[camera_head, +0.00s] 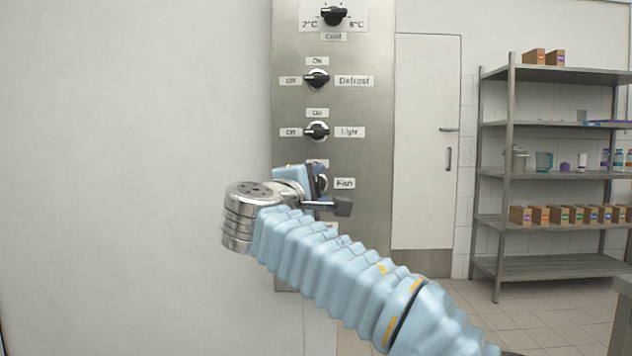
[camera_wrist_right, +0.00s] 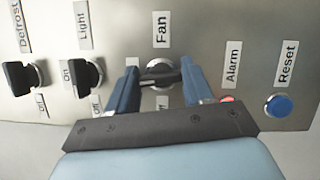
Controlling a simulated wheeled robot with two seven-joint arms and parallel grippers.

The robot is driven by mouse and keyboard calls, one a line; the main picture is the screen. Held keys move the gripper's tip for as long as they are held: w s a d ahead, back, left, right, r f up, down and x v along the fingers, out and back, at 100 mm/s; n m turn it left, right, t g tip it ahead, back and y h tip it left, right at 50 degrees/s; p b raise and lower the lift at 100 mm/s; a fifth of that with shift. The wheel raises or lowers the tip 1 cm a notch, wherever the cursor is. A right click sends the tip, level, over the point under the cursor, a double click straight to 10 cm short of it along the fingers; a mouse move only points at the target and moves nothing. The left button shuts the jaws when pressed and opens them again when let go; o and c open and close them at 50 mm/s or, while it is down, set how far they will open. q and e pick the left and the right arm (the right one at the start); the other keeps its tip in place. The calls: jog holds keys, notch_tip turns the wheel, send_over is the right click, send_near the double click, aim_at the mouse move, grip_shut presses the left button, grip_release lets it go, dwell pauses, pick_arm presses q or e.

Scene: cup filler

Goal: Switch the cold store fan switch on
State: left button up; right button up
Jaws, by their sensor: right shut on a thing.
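The fan switch (camera_head: 323,183) is on the steel control panel (camera_head: 291,110), beside the label "Fan", in the head view. My right gripper (camera_head: 315,178) is at it and hides most of it and its On and Off labels. In the right wrist view the fan switch (camera_wrist_right: 161,70) has a round metal base, with a dark bar between the two blue fingers. My right gripper (camera_wrist_right: 161,92) is shut on this switch. Which way its handle points I cannot tell for sure. My left gripper is not in view.
The light switch (camera_head: 317,131), defrost switch (camera_head: 316,79) and cold dial (camera_head: 333,15) are above. A blue reset button (camera_wrist_right: 278,105) and a partly hidden red alarm light (camera_wrist_right: 227,99) show in the wrist view. A shelf rack (camera_head: 510,150) stands at the right.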

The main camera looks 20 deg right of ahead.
jog(key=shift+m+g, duration=0.3)
jog(key=shift+m, duration=0.5)
jog(key=shift+f, duration=0.1)
jog(key=o, duration=1)
jog(key=shift+o, duration=0.2)
jog(key=b+v, duration=0.1)
jog(key=v, duration=1.3)
jog(key=shift+w+d, duration=0.1)
